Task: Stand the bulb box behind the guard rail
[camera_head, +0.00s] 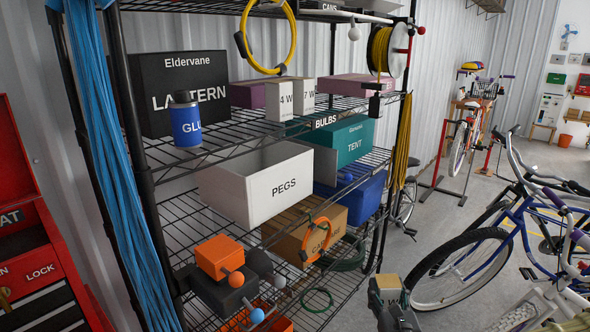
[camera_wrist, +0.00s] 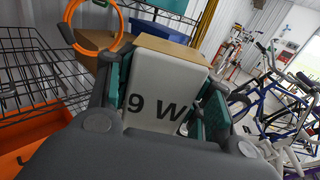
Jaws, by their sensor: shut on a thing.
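My gripper (camera_head: 391,298) is shut on a bulb box, low in front of the rack and right of its lower shelves. In the wrist view the bulb box (camera_wrist: 163,82) is white with a tan end and reads "9 W"; the fingers clasp its sides. In the head view only its tan end (camera_head: 388,283) shows clearly. Two similar white boxes, "4 W" (camera_head: 279,101) and "7 W" (camera_head: 304,96), stand upright side by side on the upper wire shelf (camera_head: 222,134). A "BULBS" label (camera_head: 326,121) hangs at that shelf's front edge. I cannot clearly pick out the guard rail against the wires.
The same shelf holds a black LANTERN box (camera_head: 185,85) and a blue bottle (camera_head: 185,121). Below are a white PEGS bin (camera_head: 262,187) and a teal TENT box (camera_head: 345,145). A yellow cable (camera_head: 274,65) hangs above the bulb boxes. Bicycles (camera_head: 465,270) stand at right.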

